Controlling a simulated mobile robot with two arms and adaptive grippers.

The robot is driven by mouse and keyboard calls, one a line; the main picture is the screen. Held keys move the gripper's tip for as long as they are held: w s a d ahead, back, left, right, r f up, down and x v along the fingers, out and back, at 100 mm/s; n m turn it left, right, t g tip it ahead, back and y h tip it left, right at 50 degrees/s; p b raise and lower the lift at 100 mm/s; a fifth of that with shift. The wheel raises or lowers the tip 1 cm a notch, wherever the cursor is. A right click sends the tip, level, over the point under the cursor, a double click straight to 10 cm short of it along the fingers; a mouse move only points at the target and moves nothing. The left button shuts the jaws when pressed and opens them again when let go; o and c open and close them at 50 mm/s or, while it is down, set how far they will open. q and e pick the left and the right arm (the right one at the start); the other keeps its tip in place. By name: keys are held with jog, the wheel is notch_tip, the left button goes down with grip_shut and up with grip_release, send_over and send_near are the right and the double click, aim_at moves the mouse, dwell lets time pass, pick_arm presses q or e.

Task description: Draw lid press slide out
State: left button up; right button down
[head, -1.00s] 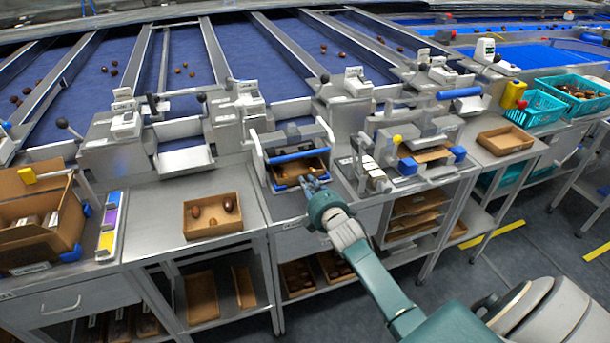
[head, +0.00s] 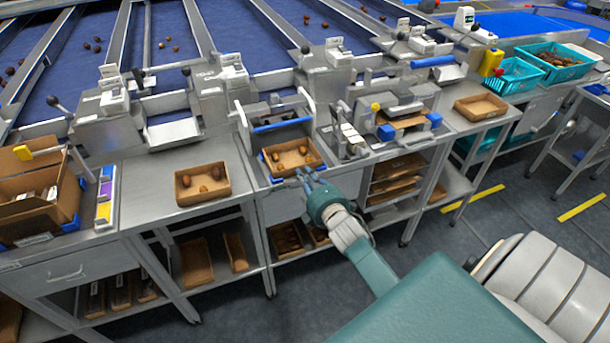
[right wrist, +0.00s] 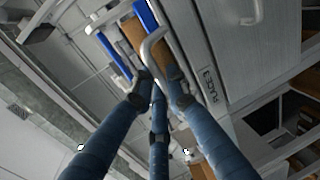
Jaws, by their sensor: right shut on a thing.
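The lid press (head: 241,118) stands on the bench left of centre, with upright side arms and a blue bar (head: 283,124) across it. Its slide (head: 268,174) sticks out at the front and bears an open brown carton (head: 314,163) with a few dates in it. My right gripper (head: 304,180) is at the slide's front edge. In the right wrist view, my right gripper's fingers (right wrist: 160,88) are closed around a curved grey handle (right wrist: 153,42). The handle is mostly hidden by the gripper in the head view. My left gripper is not in view.
Another carton with dates (head: 179,195) sits on the bench to the left. A second press with a yellow knob (head: 375,106) stands to the right, beside an empty-looking carton (head: 481,117). Teal crates (head: 516,84) are at the far right. Floor in front is clear.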

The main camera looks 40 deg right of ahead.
jog(key=shift+s+f, duration=0.15)
jog(key=shift+f, duration=0.2)
jog(key=c, duration=1.8)
grip_release()
jog(key=shift+s, duration=0.15)
jog(key=shift+o, duration=0.2)
jog(key=shift+r, duration=0.2)
jog(key=shift+s, duration=0.1)
jog(key=v, duration=1.2)
jog(key=shift+a, duration=0.1)
